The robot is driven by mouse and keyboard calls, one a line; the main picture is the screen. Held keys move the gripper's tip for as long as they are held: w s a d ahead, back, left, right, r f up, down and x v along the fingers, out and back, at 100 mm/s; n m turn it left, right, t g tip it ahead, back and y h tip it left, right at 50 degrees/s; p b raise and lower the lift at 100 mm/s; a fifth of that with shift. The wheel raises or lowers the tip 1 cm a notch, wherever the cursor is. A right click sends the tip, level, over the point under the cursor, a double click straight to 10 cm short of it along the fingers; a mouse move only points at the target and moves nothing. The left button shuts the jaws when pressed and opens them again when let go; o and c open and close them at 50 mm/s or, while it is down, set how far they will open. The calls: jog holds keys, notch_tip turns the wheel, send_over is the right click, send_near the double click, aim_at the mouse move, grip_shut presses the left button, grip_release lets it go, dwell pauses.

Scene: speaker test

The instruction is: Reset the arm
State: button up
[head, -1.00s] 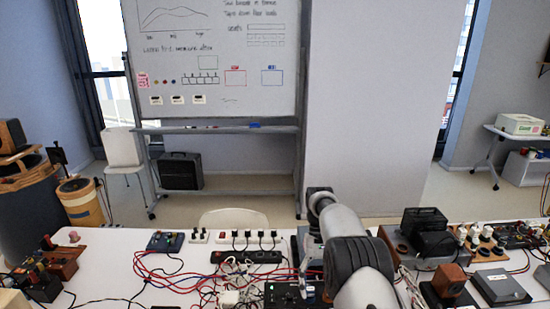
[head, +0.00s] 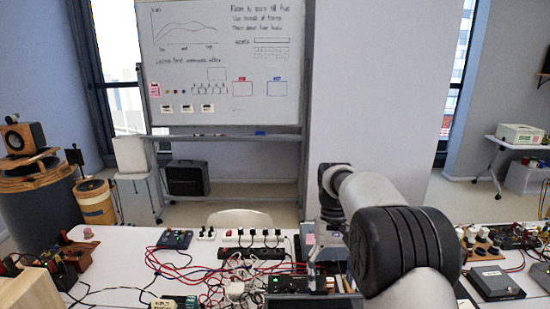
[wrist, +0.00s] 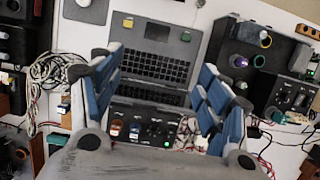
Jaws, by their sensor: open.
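My arm reaches out from the lower right of the head view over the white table (head: 120,262). My gripper shows in the wrist view (wrist: 160,65), with one blue-padded finger on the left and one on the right, spread wide apart with nothing held between them. Below and between the fingers is an open laptop (wrist: 155,68) with a dark keyboard. Nearer is a black box with knobs and a green light (wrist: 143,130). In the head view the fingertips are hard to make out among the dark equipment under my wrist.
A wooden block (head: 30,290) stands at front left. A whiteboard (head: 225,60) stands behind. The air above the table is free.

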jog(key=s+r+t+b, duration=0.2)
jog(key=s+r, duration=0.2)
jog(key=s, duration=0.4)
jog(key=s+r+t+b, duration=0.1)
jog(key=s+r+t, duration=0.1)
jog(key=s+r, duration=0.4)
jog(key=s+f+t+b, duration=0.1)
jog(key=s+f, duration=0.3)
jog(key=s, duration=0.4)
jog(key=s+f+t+b, duration=0.2)
jog(key=s+f+t, duration=0.1)
jog(key=s, duration=0.5)
jog(key=shift+s+f, duration=0.25)
jog(key=shift+f, duration=0.15)
